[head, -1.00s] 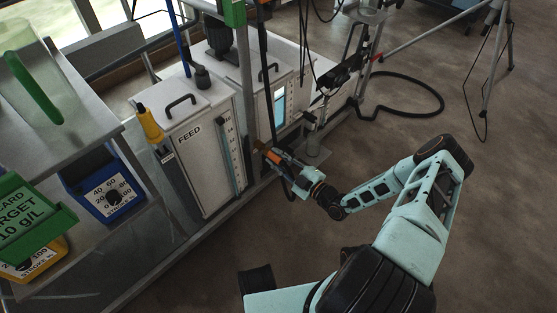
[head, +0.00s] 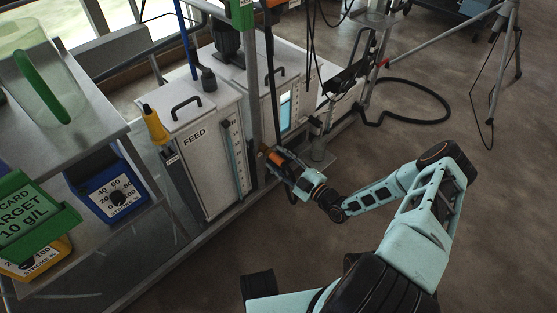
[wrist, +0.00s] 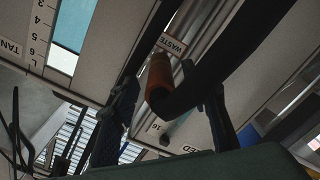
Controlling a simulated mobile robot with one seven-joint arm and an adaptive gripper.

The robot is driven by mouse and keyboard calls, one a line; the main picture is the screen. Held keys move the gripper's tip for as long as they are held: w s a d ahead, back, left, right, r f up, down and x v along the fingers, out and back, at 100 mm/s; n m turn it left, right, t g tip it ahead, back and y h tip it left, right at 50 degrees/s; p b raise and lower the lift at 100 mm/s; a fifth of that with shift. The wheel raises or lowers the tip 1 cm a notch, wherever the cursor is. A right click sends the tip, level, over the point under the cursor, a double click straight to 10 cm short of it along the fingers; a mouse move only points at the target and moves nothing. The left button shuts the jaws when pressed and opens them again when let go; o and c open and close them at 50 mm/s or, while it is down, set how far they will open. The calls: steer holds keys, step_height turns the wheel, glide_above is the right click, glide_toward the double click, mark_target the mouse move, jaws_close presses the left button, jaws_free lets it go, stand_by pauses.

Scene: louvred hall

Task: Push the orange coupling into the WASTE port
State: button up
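The orange coupling (wrist: 158,75) stands between my finger tips in the wrist view, with a thick black hose (wrist: 228,50) bending away from its near end to the upper right. Its far end is close beside the WASTE label (wrist: 172,45); the port mouth is hidden, so I cannot tell how deep it sits. In the head view the coupling (head: 274,158) shows just past my gripper (head: 283,163), low at the tank front. My gripper (wrist: 168,100) has its fingers apart, one on each side of the coupling. A gap shows at the left finger; the hose hides the right side.
The FEED tank (head: 212,160) stands left of my gripper, and a second tank (head: 291,100) stands behind it. A frame post (head: 247,70) rises close by. A yellow-handled probe (head: 154,123) is left of FEED. Open floor (head: 480,230) lies to the right.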

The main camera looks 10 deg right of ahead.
mark_target(283, 164)
steer(key=shift+p+v, duration=0.35)
steer(key=shift+v, duration=3.15)
steer(key=v, duration=0.7)
steer(key=shift+s+d, duration=0.2)
steer(key=shift+s, duration=0.05)
steer(key=shift+c, duration=0.3)
